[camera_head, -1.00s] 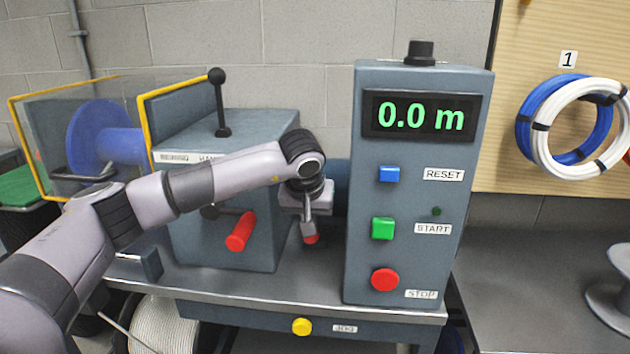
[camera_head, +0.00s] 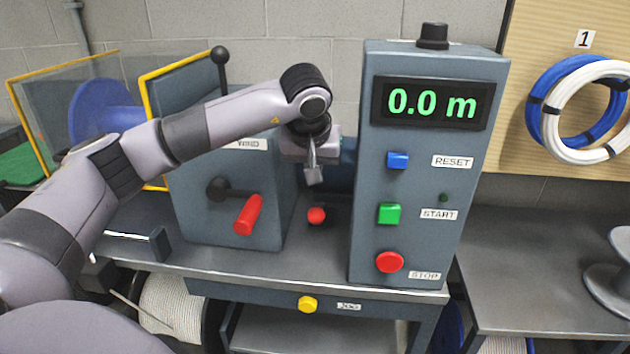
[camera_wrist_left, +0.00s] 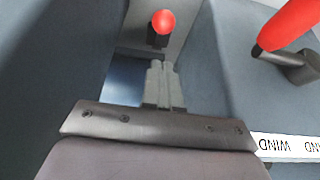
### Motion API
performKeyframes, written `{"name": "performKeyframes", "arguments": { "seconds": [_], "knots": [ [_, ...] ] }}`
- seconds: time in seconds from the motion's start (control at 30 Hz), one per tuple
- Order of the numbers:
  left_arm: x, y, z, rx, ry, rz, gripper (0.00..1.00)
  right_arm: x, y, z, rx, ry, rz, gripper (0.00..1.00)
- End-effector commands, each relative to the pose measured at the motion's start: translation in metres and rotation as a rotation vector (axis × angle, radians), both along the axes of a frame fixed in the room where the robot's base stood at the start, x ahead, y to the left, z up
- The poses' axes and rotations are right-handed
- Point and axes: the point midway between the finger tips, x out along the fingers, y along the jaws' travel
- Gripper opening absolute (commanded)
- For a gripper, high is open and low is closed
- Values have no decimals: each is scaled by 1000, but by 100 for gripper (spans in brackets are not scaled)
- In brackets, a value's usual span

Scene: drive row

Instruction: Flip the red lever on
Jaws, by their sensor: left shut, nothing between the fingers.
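A small red ball-tipped lever (camera_head: 316,215) stands low in the gap between the winder box and the console. Its ball also shows at the top of the left wrist view (camera_wrist_left: 163,21), on a short dark stem. A longer red handle (camera_head: 248,215) sits on a dark arm on the box front; it shows at the upper right of the wrist view (camera_wrist_left: 290,30). My left gripper (camera_head: 314,177) is shut and empty, above the red ball and apart from it in the head view. Its closed fingers (camera_wrist_left: 161,68) point toward the ball. My right gripper is not in view.
The console (camera_head: 420,180) with blue, green and red buttons stands close right of the gripper. The winder box (camera_head: 225,190) is close on the left, with a black ball-topped lever (camera_head: 221,75) on it. The yellow jog button (camera_head: 307,304) is on the bench front.

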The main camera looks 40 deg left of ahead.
Motion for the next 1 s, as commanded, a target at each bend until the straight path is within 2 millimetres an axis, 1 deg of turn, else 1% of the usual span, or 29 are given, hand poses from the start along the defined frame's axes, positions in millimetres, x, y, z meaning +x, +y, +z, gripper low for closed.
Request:
{"name": "performKeyframes", "arguments": {
  "seconds": [0.03, 0.1, 0.2, 0.33, 0.5, 1.0],
  "knots": [
    [-5, -3, 10, 0, -5, -2, 0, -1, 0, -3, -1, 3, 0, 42],
    [-11, -7, 23, 0, -6, -3, 0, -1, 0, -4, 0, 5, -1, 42],
    [-18, -10, 35, -1, -3, -1, 0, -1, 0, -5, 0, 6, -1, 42],
    [-23, -13, 45, 0, -1, 0, 0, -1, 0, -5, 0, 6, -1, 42],
    [-25, -14, 49, -1, 0, 0, 0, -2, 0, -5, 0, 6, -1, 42],
    [-25, -14, 49, -1, 1, -1, 0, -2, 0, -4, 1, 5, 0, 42]
  ]
}}
